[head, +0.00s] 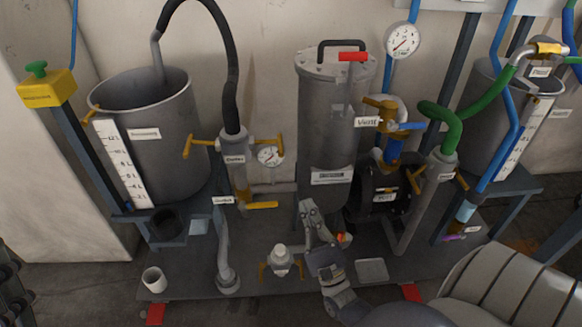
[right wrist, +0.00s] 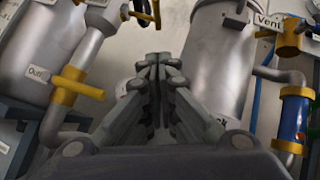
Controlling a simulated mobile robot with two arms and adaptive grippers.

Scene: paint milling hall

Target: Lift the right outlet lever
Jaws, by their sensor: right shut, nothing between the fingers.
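A purple lever (head: 455,237) shows low at the right, below a blue valve body (head: 465,212) and beside a small white tag too small to read. I cannot tell for certain that this is the right outlet lever. My right gripper (head: 308,207) is at the foot of the central grey cylinder, left of and apart from the purple lever. In the right wrist view its fingers (right wrist: 153,62) are closed together with nothing between them. The purple lever does not show there. My left gripper is not in view.
The central cylinder (head: 325,120) and a dark pump (head: 378,190) stand behind the gripper. A sloping pipe (head: 425,205) with yellow handles stands between the gripper and the purple lever. A small yellow-handled valve (head: 281,262) is left of my gripper, and a white cup (head: 154,279) stands far left.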

